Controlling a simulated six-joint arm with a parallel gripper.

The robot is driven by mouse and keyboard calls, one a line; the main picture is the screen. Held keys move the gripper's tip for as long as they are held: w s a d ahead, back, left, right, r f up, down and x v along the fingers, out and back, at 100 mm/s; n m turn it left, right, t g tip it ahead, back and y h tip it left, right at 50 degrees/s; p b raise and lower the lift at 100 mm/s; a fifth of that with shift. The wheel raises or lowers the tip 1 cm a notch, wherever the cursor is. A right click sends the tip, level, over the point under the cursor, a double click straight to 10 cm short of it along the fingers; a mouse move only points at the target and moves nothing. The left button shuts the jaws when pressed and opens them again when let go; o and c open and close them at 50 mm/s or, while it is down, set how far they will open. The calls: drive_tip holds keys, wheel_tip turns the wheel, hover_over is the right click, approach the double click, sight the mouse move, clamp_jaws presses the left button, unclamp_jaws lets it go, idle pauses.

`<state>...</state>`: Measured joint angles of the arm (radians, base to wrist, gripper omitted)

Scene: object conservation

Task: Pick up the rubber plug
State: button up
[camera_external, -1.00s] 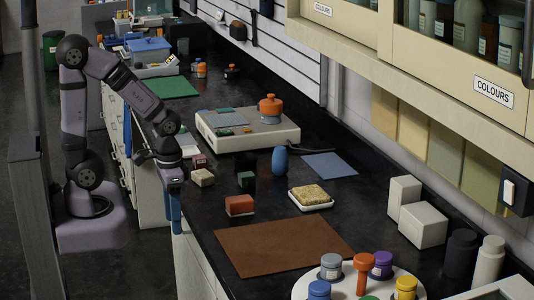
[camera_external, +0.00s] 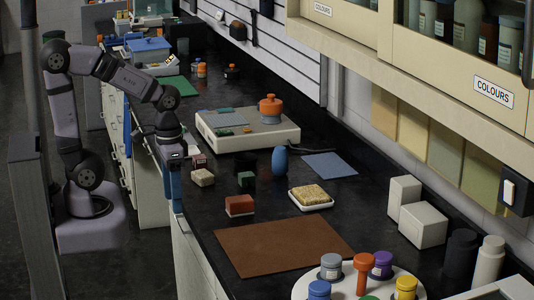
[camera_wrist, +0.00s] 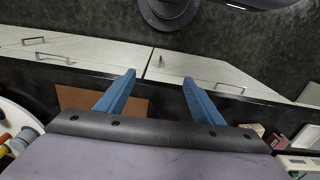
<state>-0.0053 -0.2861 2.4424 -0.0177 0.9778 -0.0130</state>
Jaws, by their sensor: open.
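My gripper (camera_external: 175,200) is open and empty, beside the bench's front edge, with its blue fingers pointing down. In the wrist view my gripper (camera_wrist: 159,77) shows two blue fingers well apart, with cabinet fronts behind them. I cannot tell for sure which thing is the rubber plug. Several small blocks stand on the black bench to the right of my gripper: a cream block (camera_external: 203,177), a dark green block (camera_external: 246,180), a reddish block (camera_external: 240,205) and a dark red block with a pale front (camera_external: 198,161).
A blue egg-shaped thing (camera_external: 280,160), a sponge on a white dish (camera_external: 311,196) and a pale hotplate (camera_external: 247,139) with an orange-topped jar stand farther in. A brown mat (camera_external: 283,247) lies in front. A white round tray (camera_external: 330,291) holds several coloured jars.

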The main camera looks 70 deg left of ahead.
sight(273, 157)
drive_tip(key=w+d+f+n+t+h+b, duration=0.1)
drive_tip(key=w+d+n+t+h+b, duration=0.25)
drive_tip(key=w+n, duration=0.7)
drive_tip(key=w+a+n+t+h+b, duration=0.1)
drive_tip(key=w+a+n+t, duration=0.1)
drive_tip(key=w+a+n, duration=0.35)
drive_tip(key=w+a+n+t+h+b, duration=0.1)
drive_tip(key=w+a+n+t, duration=0.15)
drive_tip(key=w, duration=0.65)
drive_tip(key=w+a+f+n+t+y+b, duration=0.1)
drive_tip(key=w+a+n+y, duration=0.1)
drive_tip(key=a+n, duration=0.3)
drive_tip(key=w+a+f+n+t+y+b, duration=0.1)
drive_tip(key=w+a+n, duration=0.4)
drive_tip(key=a, duration=0.5)
drive_tip(key=w+a+f+n+t+y, duration=0.1)
drive_tip(key=w+a+n+t+y, duration=0.1)
drive_tip(key=a+n, duration=0.5)
drive_tip(key=shift+w+a+f+t+y+b, duration=0.1)
drive_tip(key=shift+w+a+t+y+b, duration=0.1)
drive_tip(key=shift+w+a+t, duration=0.25)
drive_tip(key=shift+w+a+f+t+y+b, duration=0.1)
drive_tip(key=shift+w+a+t+y+b, duration=0.1)
drive_tip(key=shift+w, duration=0.4)
drive_tip(key=shift+f, duration=0.5)
drive_tip(key=shift+p+x, duration=0.65)
drive_tip(key=shift+x, duration=0.95)
drive_tip(key=shift+p+x, duration=0.8)
drive_tip(key=shift+x, duration=1.25)
